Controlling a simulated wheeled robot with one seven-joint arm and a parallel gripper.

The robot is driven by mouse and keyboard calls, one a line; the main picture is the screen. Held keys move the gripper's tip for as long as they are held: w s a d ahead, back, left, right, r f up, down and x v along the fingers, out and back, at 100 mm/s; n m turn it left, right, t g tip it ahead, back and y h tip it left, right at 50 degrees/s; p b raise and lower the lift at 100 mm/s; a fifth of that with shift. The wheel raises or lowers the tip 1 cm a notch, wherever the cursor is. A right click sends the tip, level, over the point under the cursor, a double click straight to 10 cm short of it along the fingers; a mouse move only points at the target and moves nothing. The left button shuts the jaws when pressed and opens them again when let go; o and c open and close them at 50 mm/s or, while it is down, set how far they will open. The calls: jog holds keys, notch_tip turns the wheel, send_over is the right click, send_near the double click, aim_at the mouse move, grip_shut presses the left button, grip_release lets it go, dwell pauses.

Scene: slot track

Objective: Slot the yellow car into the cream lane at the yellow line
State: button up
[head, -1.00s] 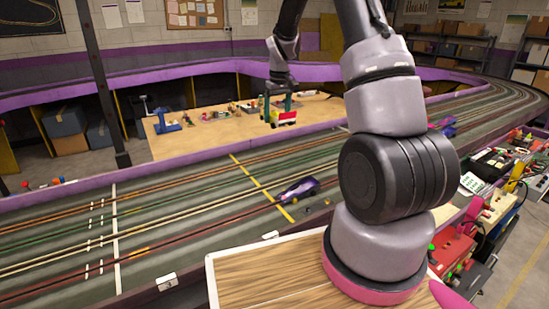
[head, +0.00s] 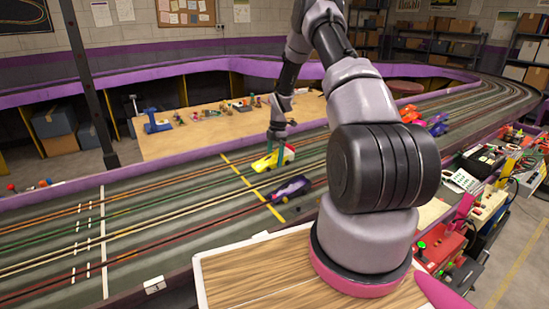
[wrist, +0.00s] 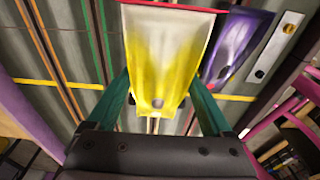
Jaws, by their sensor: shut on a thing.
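The yellow car (head: 264,163), with a white and red end, is between my gripper's (head: 278,146) green fingers over the track. In the wrist view the car (wrist: 165,60) points away from my gripper (wrist: 160,103), with a finger at each side. The yellow line (head: 244,177) crosses the lanes beside the car, and passes behind it in the wrist view (wrist: 60,84). The cream lane (head: 150,222) runs between the green and red lanes; the car partly covers it in the wrist view. I cannot tell whether the car touches the track.
A purple car (head: 291,188) stands close by on the near side, at the yellow line. Red-orange (head: 410,114) and blue-purple (head: 434,124) cars are farther right. A wooden table (head: 190,143) with small items is behind the track. The lanes left of the line are clear.

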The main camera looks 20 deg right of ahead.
jog(key=shift+d, duration=0.1)
jog(key=shift+d, duration=0.2)
jog(key=shift+f, duration=0.25)
jog(key=shift+w+f, duration=0.1)
jog(key=shift+f, duration=2.5)
jog(key=shift+f, duration=1.15)
jog(key=o, duration=1.3)
jog(key=r, duration=0.3)
jog(key=d+r, duration=0.1)
jog(key=r, duration=0.6)
jog(key=shift+w+d+r, duration=0.1)
jog(key=shift+d+r, duration=0.05)
jog(key=shift+r, duration=0.2)
